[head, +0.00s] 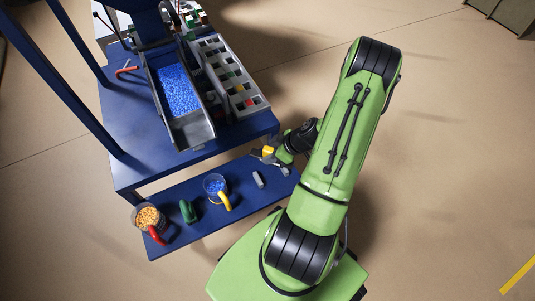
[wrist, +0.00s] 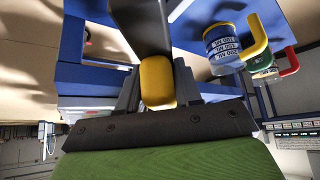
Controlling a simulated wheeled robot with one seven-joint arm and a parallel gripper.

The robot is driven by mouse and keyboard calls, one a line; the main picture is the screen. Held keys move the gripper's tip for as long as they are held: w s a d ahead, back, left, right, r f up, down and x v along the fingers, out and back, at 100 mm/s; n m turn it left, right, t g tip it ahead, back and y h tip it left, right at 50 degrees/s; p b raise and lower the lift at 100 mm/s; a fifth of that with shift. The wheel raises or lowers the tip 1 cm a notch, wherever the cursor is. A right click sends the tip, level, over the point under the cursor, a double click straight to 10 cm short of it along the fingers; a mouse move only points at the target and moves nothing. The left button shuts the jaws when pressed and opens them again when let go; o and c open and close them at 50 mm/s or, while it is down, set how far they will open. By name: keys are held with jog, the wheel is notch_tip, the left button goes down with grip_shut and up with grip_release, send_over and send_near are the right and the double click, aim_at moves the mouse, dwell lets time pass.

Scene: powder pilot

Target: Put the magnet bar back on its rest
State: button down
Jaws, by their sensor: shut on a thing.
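My gripper (head: 271,155) is shut on a yellow grip (wrist: 157,82), which I take to be the magnet bar's handle. In the wrist view the grip sits between the two fingers, and a dark bar (wrist: 142,28) extends beyond it; I cannot tell for certain whether it is part of the same piece. In the head view the yellow piece (head: 268,150) shows at the fingertips, near the right front edge of the blue bench. A small grey block (head: 258,180) lies on the lower shelf just below; I cannot tell whether it is the rest.
The blue lower shelf (head: 187,240) holds a cup of blue pellets with a yellow handle (head: 215,185), a green item (head: 188,211) and a red-handled cup of orange pellets (head: 147,217). A grey trough of blue pellets (head: 192,132) stands on the bench above. Open floor lies right.

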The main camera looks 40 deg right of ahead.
jog(key=shift+a+f+b, duration=0.1)
jog(key=shift+f+b, duration=0.3)
jog(key=shift+b, duration=0.3)
jog(key=shift+f+b, duration=0.6)
jog(key=shift+f, duration=2.9)
jog(key=shift+f, duration=0.55)
jog(key=shift+c, duration=0.6)
grip_release()
jog(key=shift+r, duration=0.1)
